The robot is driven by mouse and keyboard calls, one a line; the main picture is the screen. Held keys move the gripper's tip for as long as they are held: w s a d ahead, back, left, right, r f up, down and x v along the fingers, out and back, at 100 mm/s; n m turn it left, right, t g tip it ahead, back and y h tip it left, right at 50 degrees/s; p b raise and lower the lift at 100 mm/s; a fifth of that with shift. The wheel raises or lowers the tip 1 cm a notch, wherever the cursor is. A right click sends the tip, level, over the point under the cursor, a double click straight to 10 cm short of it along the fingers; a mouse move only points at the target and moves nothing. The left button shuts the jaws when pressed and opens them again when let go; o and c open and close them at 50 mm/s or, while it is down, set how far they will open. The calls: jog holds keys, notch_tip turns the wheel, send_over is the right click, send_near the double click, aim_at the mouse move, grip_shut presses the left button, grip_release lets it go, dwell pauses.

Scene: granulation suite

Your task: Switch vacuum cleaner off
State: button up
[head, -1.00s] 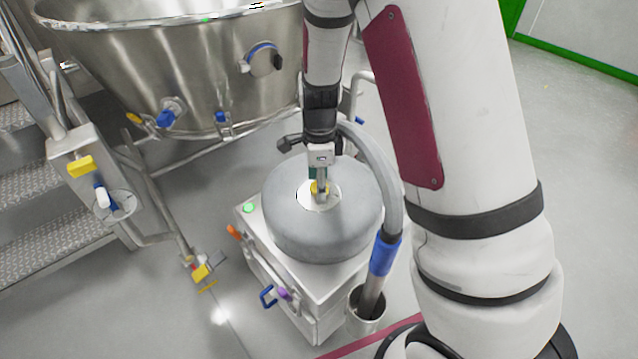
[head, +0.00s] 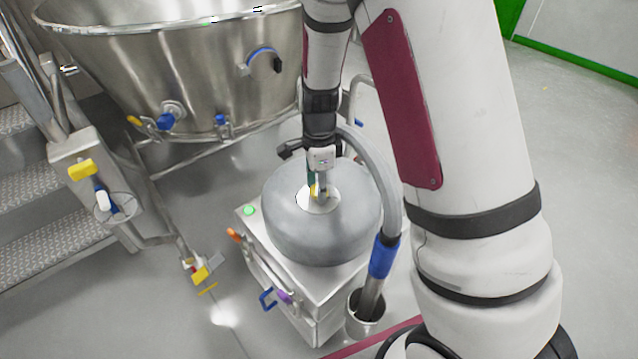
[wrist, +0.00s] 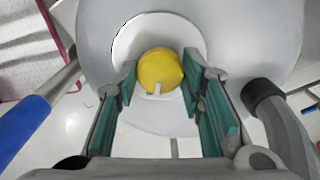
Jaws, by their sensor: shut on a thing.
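The vacuum cleaner has a round grey top (head: 285,228) on a boxy steel base (head: 318,290). A yellow knob (wrist: 160,68) with a white pointer mark sits on a white disc (wrist: 128,45) in the middle of the top. In the wrist view the pointer mark is toward the lower edge of the picture. My gripper (wrist: 160,76) is shut on the knob, with one green-padded finger on each side. In the head view my gripper (head: 319,190) comes down from above and hides most of the knob. A green light (head: 249,210) shows on the base's left corner.
A grey hose (head: 390,185) with a blue cuff (head: 384,256) curves down the right side into a steel cup (head: 366,315). A large steel vessel (head: 190,75) stands behind, with metal steps (head: 50,200) at left. Floor is open at far right.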

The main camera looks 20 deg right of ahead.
jog(key=n+p, duration=0.1)
jog(key=n, duration=0.3)
jog(key=n+p, duration=0.1)
jog(key=n, duration=0.7)
jog(key=shift+n+p, duration=0.3)
jog(key=shift+n, duration=1.9)
jog(key=shift+p, duration=0.3)
jog(key=o, duration=1.1)
jog(key=shift+o, duration=0.2)
